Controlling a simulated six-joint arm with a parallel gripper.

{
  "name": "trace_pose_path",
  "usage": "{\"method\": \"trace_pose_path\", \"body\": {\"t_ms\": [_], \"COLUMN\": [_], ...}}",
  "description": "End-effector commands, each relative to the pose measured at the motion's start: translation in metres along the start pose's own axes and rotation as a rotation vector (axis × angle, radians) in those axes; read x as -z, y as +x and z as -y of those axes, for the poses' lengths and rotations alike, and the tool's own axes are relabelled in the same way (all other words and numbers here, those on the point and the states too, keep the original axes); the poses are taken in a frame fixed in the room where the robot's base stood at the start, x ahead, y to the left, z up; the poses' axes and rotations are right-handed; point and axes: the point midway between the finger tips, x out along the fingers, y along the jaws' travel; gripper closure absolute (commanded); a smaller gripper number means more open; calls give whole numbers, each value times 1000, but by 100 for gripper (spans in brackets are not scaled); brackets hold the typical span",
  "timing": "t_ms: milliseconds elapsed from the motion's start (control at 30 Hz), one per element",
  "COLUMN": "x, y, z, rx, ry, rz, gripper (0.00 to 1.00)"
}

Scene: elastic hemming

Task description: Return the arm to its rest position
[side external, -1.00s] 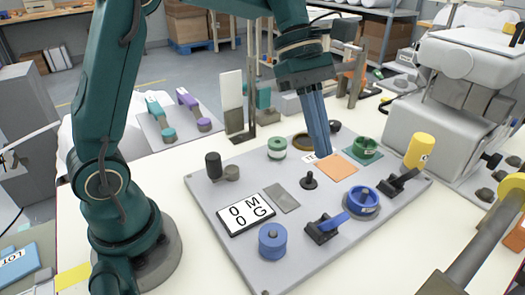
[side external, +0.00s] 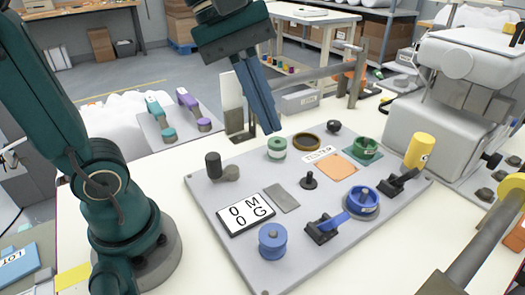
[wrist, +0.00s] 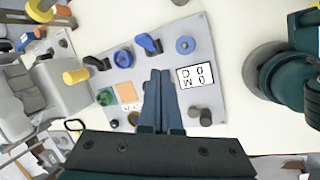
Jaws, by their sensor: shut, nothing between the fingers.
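My gripper (side external: 268,130) is in the upper middle of the side external view, above the back edge of the grey board (side external: 225,190). Its two long blue-grey fingers are shut together with nothing between them and point down. In the wrist view the shut fingers (wrist: 162,75) hang over the middle of the board (wrist: 205,45), beside the white "0 MG" display (wrist: 195,76). My gripper touches nothing that I can see.
The board carries a blue spool (side external: 273,241), a blue dish (side external: 362,201), a green-and-white spool (side external: 277,148), a green holder (side external: 364,151) and an orange pad (side external: 337,166). A yellow cylinder (side external: 420,151) and a grey-white machine (side external: 445,110) stand to the right.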

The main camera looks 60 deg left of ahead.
Motion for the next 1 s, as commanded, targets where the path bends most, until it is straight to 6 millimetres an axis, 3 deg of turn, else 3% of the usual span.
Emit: {"method": "trace_pose_path", "body": {"t_ms": [300, 500, 667, 1000], "x": [18, 33, 35, 35], "y": [34, 53, 51, 51], "z": [77, 94, 89, 89], "rx": [16, 107, 114, 114], "ry": [756, 1097, 1183, 1184], "rz": [-294, -361, -382, -380], "gripper": [100, 100, 100, 100]}}
